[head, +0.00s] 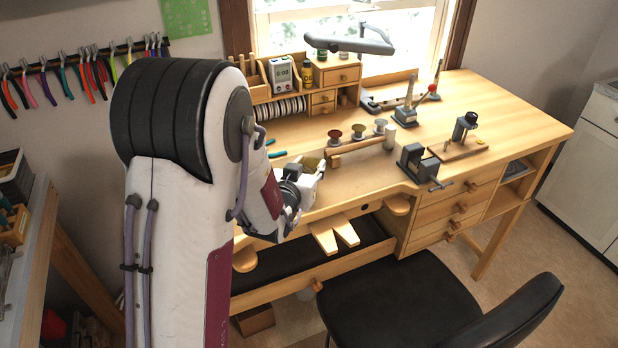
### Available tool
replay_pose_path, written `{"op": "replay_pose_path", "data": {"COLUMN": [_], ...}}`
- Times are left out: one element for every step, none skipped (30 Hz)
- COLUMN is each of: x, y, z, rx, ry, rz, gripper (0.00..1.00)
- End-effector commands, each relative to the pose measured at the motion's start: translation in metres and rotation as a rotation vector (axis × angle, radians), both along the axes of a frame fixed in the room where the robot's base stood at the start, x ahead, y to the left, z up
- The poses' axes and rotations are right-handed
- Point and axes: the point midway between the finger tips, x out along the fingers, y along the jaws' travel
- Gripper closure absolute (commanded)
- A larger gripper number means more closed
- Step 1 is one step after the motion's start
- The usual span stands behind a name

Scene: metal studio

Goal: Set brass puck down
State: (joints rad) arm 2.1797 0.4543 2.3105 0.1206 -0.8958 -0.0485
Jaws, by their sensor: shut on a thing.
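My gripper (316,170) is over the left half of the wooden workbench (510,100), near its front edge. The arm comes down in front of it, and the fingertips are small and mostly turned away. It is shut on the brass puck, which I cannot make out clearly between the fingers. I cannot tell how high above the bench top the gripper is.
A small vise (415,165) sits at the bench's front edge. A tool on a wooden board (458,149) stands farther right. The bench's right end is clear. A black chair (400,305) stands in front.

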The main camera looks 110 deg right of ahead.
Motion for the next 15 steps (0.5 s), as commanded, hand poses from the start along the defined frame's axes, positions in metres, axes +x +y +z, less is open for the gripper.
{"op": "replay_pose_path", "data": {"x": [0.0, 0.0, 0.0, 0.0, 0.0, 0.0, 0.0, 0.0, 0.0, 0.0, 0.0, 0.0, 0.0, 0.0, 0.0], "y": [0.0, 0.0, 0.0, 0.0, 0.001, 0.0, 0.0, 0.0, 0.0, 0.0, 0.0, 0.0, 0.0, 0.0, 0.0], "z": [-0.004, -0.007, -0.011, -0.013, -0.016, -0.02, -0.023, -0.026, -0.029, -0.031, -0.033, -0.035, -0.036, -0.037, -0.037], "rx": [0.002, 0.002, 0.002, 0.003, 0.003, 0.003, 0.003, 0.003, 0.003, 0.002, 0.002, 0.002, 0.002, 0.001, 0.0], "ry": [-0.002, -0.002, -0.002, -0.003, -0.003, -0.003, -0.003, -0.003, -0.003, -0.002, -0.002, -0.002, -0.001, -0.002, -0.001], "rz": [0.0, 0.0, 0.0, 0.0, 0.0, 0.0, 0.0, 0.0, 0.0, 0.0, 0.0, 0.0, 0.0, 0.0, 0.0], "gripper": [0.85, 0.85, 0.85, 0.85, 0.85, 0.85, 0.85, 0.85, 0.85, 0.85, 0.85, 0.85, 0.85, 0.85, 0.85]}}
